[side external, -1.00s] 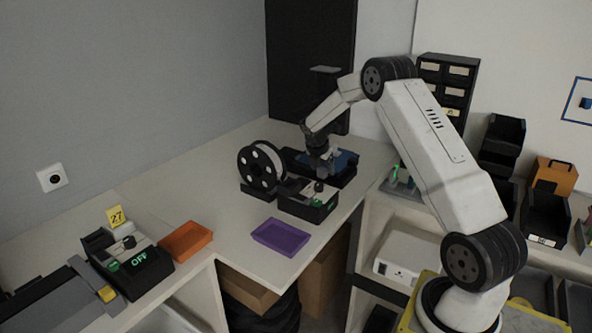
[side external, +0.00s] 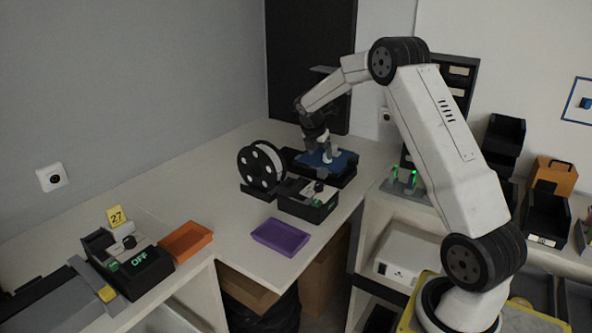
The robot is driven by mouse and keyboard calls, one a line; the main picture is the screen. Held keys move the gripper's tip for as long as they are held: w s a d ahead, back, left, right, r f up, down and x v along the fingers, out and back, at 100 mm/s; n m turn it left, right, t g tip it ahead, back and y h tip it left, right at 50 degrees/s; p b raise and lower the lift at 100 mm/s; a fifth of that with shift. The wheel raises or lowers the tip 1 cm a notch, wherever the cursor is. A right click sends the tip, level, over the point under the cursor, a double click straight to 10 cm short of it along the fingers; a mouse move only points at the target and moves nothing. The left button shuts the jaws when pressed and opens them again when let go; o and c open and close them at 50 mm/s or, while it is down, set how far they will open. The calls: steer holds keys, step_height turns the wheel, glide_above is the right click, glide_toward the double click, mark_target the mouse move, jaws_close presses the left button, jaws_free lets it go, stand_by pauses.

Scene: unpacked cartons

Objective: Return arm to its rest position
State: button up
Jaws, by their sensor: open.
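My gripper (side external: 322,150) is at the far end of my arm, over the back of the table (side external: 225,215). It points down above a dark machine with a blue plate (side external: 342,160). Its fingers are small in this view, and they look apart with nothing between them. Whether the fingertips touch the plate cannot be told. My arm reaches up from its base at the lower right and bends over toward the machine.
A filament spool (side external: 261,167) and a black control box (side external: 307,200) stand close to my gripper. A purple tray (side external: 280,237) and an orange tray (side external: 186,241) lie nearer the front. Black drawers (side external: 458,85) stand behind my arm.

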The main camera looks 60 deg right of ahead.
steer(key=s+a+m+t+y, duration=0.3)
steer(key=a+m, duration=0.5)
steer(key=a, duration=1.1)
steer(key=s+a+f+m+y, duration=0.1)
steer(key=s+a+f+m, duration=0.1)
steer(key=s+a+m, duration=0.8)
steer(key=s+a, duration=0.4)
steer(key=shift+s+a+f, duration=0.25)
steer(key=shift+s, duration=0.15)
